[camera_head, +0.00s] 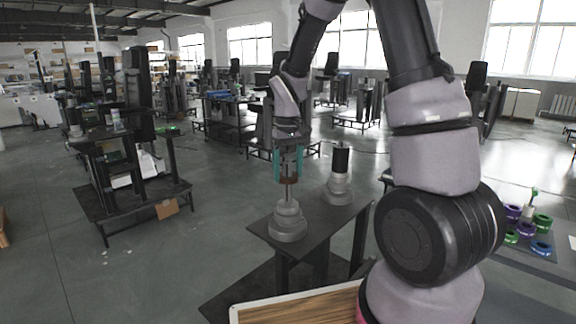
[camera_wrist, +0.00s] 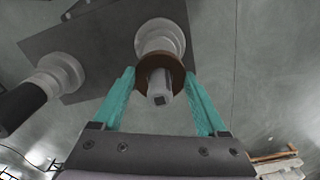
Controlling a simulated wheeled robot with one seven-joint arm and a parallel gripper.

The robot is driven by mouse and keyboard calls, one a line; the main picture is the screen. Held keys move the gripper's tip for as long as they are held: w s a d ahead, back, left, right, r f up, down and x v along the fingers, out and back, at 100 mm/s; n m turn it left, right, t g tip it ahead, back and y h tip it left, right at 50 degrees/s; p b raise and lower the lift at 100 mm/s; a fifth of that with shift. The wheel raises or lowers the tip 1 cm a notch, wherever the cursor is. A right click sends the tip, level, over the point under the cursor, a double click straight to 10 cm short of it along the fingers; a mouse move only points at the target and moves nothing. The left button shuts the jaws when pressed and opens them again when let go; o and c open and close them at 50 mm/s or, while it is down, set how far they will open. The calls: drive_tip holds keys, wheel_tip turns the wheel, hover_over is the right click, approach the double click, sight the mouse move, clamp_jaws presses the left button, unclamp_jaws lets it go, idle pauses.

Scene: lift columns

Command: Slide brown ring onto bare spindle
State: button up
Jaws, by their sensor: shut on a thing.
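My gripper (camera_head: 288,166), with teal fingers, is shut on the brown ring (camera_head: 289,180). The ring also shows between my fingertips (camera_wrist: 160,75) in the wrist view. The bare spindle (camera_head: 289,194) stands upright on a stepped grey base (camera_head: 287,219) below my gripper. In the wrist view the spindle's grey end (camera_wrist: 160,98) shows on the near side of the ring, so the ring appears to be around its upper part. The ring is well above the base. My fingers hide part of the ring and spindle in the head view.
A second stepped grey base (camera_head: 339,188) with a black cylinder (camera_head: 341,159) on top stands to the right on the same dark table (camera_head: 318,217). Several coloured rings lie on a surface at the far right. Open floor lies left of the table.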

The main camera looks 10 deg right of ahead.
hover_over(289, 205)
drive_tip(key=w, duration=0.1)
drive_tip(key=shift+f, duration=2.8)
drive_tip(key=shift+s+f, duration=0.45)
drive_tip(key=shift+f, duration=0.35)
drive_tip(key=o, duration=1.4)
drive_tip(key=shift+c, duration=0.2)
drive_tip(key=shift+w+r, duration=0.2)
drive_tip(key=shift+r, duration=0.35)
drive_tip(key=shift+t, duration=0.3)
drive_tip(key=r, duration=1.1)
drive_tip(key=shift+w+r, duration=0.25)
drive_tip(key=shift+r, duration=0.1)
